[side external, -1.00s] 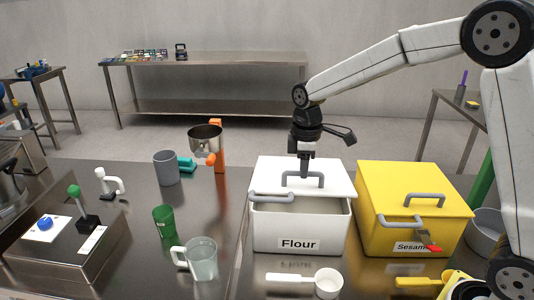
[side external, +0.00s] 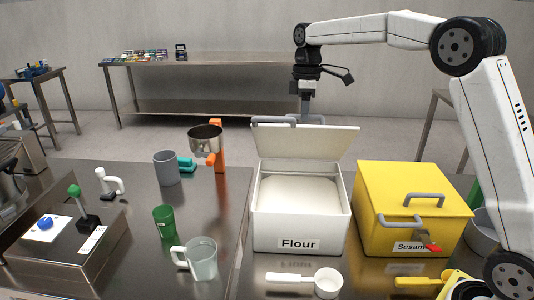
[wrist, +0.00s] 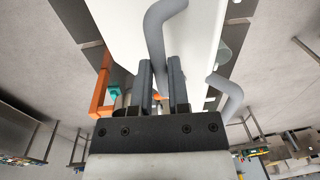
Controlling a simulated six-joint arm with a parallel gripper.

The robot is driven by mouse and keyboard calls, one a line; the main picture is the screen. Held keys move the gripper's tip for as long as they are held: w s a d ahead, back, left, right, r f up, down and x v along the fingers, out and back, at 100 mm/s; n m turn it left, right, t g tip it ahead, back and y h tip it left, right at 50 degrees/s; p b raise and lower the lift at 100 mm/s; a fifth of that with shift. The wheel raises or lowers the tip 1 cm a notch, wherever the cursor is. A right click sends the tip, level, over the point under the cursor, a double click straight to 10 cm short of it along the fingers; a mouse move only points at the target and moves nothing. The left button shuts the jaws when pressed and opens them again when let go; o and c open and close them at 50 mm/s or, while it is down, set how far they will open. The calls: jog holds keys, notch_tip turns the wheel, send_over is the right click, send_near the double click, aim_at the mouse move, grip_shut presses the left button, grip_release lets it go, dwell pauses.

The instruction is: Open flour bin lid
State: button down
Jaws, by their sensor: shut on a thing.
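The white flour bin (side external: 300,225), labelled "Flour", stands on the steel counter. Its lid (side external: 310,142) is tilted up and back, and pale flour (side external: 299,190) shows inside. My gripper (side external: 305,113) is behind and above the raised lid, its fingertips partly hidden by it. In the wrist view my gripper (wrist: 163,90) is shut on the grey lid handle (wrist: 158,40), which runs between the two fingers. The white lid (wrist: 120,25) also shows there. A second grey handle (side external: 275,121) shows at the lid's raised edge.
A yellow sesame bin (side external: 415,205) with its lid shut stands close on the right. A white scoop (side external: 325,282) lies in front. A clear jug (side external: 203,260), green cup (side external: 163,220) and grey cup (side external: 166,168) stand to the left.

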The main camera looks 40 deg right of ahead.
jog(key=w+d+r, duration=0.1)
jog(key=w+d, duration=0.4)
jog(key=shift+d+r, duration=0.25)
jog(key=shift+r, duration=0.05)
dwell(0.6)
jog(key=c, duration=0.6)
grip_release()
jog(key=shift+w, duration=0.1)
jog(key=shift+r, duration=0.15)
jog(key=shift+a+r, duration=0.1)
jog(key=shift+r, duration=0.05)
jog(key=shift+r, duration=0.1)
